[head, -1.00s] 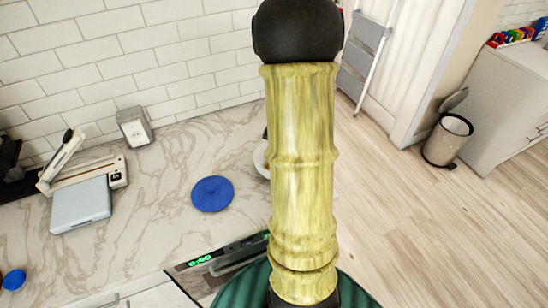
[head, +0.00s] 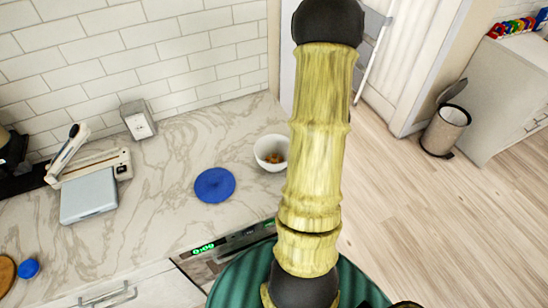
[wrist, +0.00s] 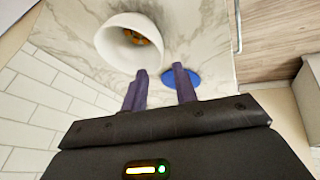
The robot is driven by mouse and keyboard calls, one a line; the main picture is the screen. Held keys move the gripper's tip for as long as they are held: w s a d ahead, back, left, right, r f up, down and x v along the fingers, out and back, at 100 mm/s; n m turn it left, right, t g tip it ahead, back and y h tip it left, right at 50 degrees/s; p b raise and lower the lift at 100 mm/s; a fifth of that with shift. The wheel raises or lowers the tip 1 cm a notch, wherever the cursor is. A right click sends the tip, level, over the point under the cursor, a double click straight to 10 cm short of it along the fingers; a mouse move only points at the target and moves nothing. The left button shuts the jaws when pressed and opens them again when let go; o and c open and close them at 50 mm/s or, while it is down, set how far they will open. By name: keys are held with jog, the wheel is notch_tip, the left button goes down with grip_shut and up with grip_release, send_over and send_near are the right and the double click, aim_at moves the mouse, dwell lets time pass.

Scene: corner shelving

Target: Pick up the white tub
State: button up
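A white bowl-like tub (head: 268,145) stands on the marble counter, just left of my arm in the head view. It holds some orange-brown pieces. In the wrist view the white tub (wrist: 113,48) is at the upper left, beyond the fingertips. My gripper (wrist: 158,76) has its two purple fingers apart with nothing between them. The tub is ahead and to the left of the fingers, and they do not appear to touch it. The gripper cannot be made out in the head view.
A blue disc (head: 214,185) lies on the counter left of the tub; it also shows in the wrist view (wrist: 190,77). A tiled wall (head: 180,60) backs the counter. A scale-like device (head: 90,190) and a grey box (head: 138,120) stand farther left. Open floor lies right.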

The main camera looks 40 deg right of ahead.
send_near(270, 172)
jog(key=shift+f, duration=0.3)
jog(key=shift+s, duration=0.15)
jog(key=shift+w+x, duration=0.25)
jog(key=shift+x, duration=2.4)
jog(key=shift+d+r, duration=0.1)
jog(key=shift+r, duration=0.05)
